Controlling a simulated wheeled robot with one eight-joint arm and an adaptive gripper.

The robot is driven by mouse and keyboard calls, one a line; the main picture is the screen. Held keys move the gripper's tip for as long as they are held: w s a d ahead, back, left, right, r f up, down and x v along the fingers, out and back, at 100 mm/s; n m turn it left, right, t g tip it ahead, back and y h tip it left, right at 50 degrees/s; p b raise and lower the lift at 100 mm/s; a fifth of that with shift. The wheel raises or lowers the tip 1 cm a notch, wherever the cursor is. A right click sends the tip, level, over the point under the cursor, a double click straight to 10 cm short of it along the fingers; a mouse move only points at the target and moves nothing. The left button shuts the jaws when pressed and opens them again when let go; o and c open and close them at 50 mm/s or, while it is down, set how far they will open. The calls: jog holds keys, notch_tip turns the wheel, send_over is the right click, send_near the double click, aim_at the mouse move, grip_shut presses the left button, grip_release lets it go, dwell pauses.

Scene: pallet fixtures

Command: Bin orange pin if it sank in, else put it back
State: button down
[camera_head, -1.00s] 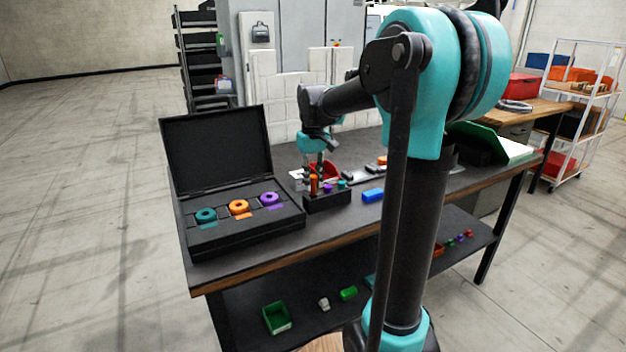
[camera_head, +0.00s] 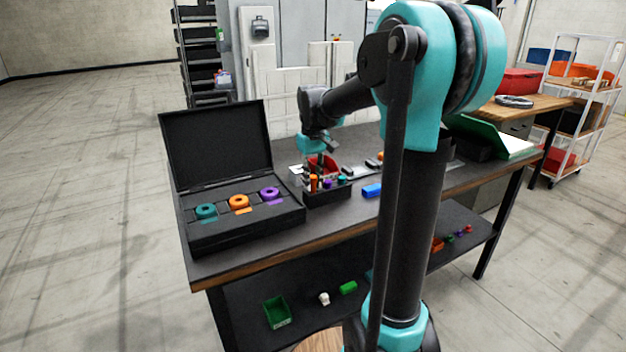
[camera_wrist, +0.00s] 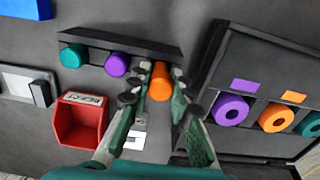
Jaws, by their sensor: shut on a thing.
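The orange pin (camera_wrist: 160,82) is between the two fingers of my gripper (camera_wrist: 161,92), which is shut on it. It is at the right end of the black block (camera_wrist: 110,40) in the wrist view. In the head view the orange pin (camera_head: 313,183) shows at the left end of the block (camera_head: 328,194) and reaches higher than the purple and teal pins. I cannot tell whether its lower end is in its hole. The red bin (camera_wrist: 80,122) with a REJECT label stands beside the block; it is partly hidden behind my gripper (camera_head: 317,170) in the head view.
A purple pin (camera_wrist: 116,65) and a teal pin (camera_wrist: 74,56) stand in the block. An open black case (camera_head: 240,222) with teal, orange and purple rings is close on the left. A blue block (camera_head: 371,190) lies to the right.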

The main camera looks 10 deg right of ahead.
jog(key=c, duration=1.3)
grip_release()
jog(key=shift+o, duration=0.2)
jog(key=o, duration=0.4)
jog(key=shift+c, duration=0.2)
jog(key=shift+r, duration=4.5)
